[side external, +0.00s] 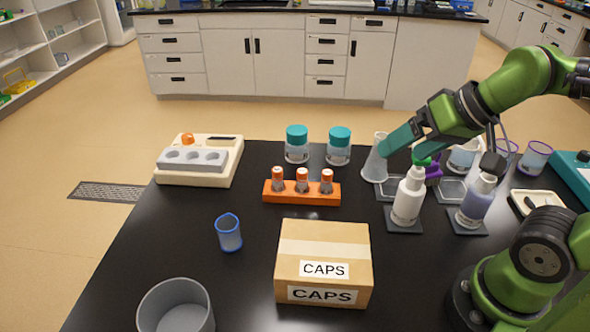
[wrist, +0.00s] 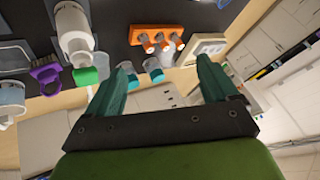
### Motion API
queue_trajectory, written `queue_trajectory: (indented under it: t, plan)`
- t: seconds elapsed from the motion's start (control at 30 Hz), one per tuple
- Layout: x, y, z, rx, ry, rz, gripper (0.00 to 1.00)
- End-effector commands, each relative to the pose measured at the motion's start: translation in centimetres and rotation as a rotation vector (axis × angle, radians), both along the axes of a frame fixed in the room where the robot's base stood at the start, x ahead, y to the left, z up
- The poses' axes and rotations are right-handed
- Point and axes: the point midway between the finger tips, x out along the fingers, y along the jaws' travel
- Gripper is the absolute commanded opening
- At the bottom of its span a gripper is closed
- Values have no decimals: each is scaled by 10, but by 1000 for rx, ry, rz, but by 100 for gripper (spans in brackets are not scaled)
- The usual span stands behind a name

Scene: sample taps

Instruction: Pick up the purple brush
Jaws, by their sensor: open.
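The purple brush (side external: 433,175) is partly hidden behind a white bottle in the side view. It also shows in the wrist view (wrist: 47,73) at the left, lying beside the white bottle and outside the space between my fingers. My gripper (side external: 402,149) has teal fingers and hangs over the back right of the black table, above and to the left of the brush. In the wrist view my gripper (wrist: 164,63) has its fingers spread wide, with nothing held between them. The fingers are apart from the brush.
A white bottle with a green top (side external: 408,198) and a lavender bottle (side external: 476,203) stand in front of the brush. A clear flask (side external: 375,163) is close to my left finger. Teal-lidded jars (side external: 339,148) and an orange vial rack (side external: 301,196) stand left. A cardboard box (side external: 323,250) sits in front.

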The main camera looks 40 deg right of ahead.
Motion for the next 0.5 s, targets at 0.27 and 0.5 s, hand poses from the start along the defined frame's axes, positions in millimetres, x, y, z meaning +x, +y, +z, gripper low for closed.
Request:
queue_trajectory:
  t: [0.27,0.5]
  plan:
    - [11,-45,-14,-16,75,-155,87]
    - [8,-169,-38,-199,257,-337,87]
